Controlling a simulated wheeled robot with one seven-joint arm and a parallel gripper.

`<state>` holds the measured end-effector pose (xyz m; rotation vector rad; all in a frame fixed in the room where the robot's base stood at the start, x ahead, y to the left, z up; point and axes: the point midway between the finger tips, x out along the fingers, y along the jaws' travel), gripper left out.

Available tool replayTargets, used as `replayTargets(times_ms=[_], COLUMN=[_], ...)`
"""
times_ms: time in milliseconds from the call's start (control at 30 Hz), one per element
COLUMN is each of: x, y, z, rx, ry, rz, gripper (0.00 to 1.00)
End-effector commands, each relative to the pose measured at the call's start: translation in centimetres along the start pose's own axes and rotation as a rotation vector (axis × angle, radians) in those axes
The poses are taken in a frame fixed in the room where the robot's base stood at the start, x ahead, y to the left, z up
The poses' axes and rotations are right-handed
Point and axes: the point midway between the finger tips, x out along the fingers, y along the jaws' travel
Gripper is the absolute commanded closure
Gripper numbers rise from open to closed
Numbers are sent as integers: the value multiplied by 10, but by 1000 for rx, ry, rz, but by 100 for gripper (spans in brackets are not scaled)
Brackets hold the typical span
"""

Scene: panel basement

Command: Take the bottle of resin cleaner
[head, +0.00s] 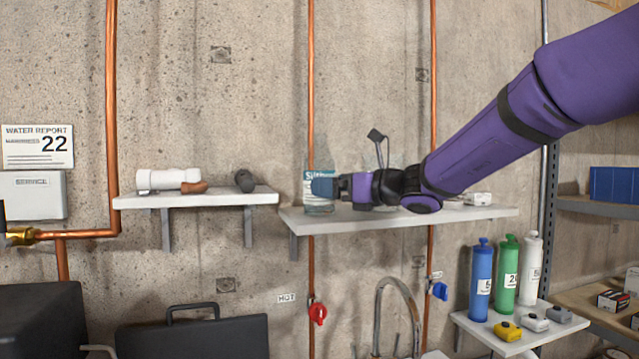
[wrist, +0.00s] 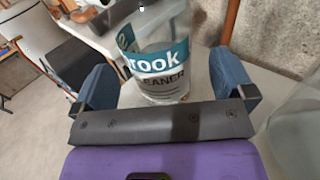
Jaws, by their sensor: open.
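A clear bottle (head: 318,207) with a teal and white label stands upright at the left end of the right wall shelf (head: 470,214). In the wrist view my gripper (wrist: 166,78) is open, with one blue finger on each side of the bottle. Gaps show between the fingers and the bottle.
Clear containers, one with a dark-topped stick (head: 377,136), stand partly hidden behind my arm. A small white box (head: 478,199) is further right. A left shelf (head: 195,199) holds a white pipe fitting. Copper pipes (head: 311,80) run up the wall.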

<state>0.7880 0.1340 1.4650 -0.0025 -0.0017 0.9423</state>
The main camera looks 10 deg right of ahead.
Motion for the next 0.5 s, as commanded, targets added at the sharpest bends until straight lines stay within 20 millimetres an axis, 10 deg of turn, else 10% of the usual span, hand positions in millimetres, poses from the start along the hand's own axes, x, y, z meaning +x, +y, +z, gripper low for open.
replayTargets(times_ms=[500], x=[36], y=[1], z=[-1], rx=[0], ry=[0], rz=[1], gripper=[5])
